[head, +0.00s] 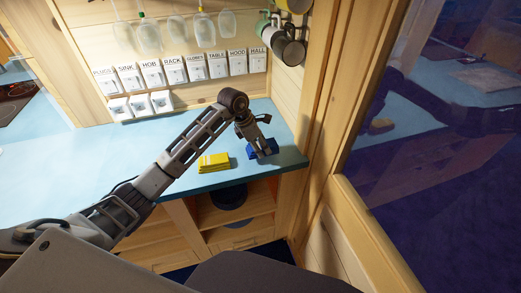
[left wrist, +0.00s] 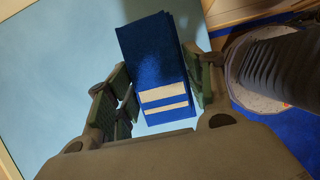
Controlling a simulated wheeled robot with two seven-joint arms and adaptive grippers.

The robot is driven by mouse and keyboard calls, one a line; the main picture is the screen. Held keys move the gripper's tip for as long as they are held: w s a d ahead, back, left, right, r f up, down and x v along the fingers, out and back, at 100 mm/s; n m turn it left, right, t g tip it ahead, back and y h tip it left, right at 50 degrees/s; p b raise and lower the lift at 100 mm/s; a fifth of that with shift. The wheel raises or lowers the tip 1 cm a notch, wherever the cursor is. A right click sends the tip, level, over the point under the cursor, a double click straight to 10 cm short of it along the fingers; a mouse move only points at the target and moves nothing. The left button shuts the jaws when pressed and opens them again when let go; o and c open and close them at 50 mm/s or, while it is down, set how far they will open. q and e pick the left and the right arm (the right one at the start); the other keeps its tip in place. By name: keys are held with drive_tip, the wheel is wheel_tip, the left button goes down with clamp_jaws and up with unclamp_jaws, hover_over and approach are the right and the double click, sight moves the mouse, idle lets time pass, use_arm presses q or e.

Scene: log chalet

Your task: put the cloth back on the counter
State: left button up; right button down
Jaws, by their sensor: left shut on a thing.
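A folded blue cloth (head: 262,148) is at the right end of the light-blue counter (head: 110,185), near its front edge. My left gripper (head: 261,156) is shut on this cloth from above. In the left wrist view the blue cloth (left wrist: 155,60), with two pale stripes, lies between the two fingers (left wrist: 162,95), with the blue counter (left wrist: 60,80) behind it. I cannot tell whether the cloth touches the counter. A folded yellow cloth (head: 213,163) lies on the counter just left of the gripper. My right gripper is not in view.
Labelled white switches (head: 175,72) line the back wall, with white boxes (head: 140,105) below. Mugs (head: 290,45) hang at the upper right. A wooden post and window frame (head: 330,110) bound the counter's right end. Open shelves (head: 235,215) are below. The counter's left part is clear.

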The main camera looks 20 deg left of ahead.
use_arm(q)
drive_tip(key=shift+f, duration=1.35)
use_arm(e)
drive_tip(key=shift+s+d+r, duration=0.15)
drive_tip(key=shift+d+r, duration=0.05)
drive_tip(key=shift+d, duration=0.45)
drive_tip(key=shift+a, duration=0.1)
use_arm(q)
drive_tip(key=shift+f, duration=0.2)
drive_tip(key=o, duration=0.9)
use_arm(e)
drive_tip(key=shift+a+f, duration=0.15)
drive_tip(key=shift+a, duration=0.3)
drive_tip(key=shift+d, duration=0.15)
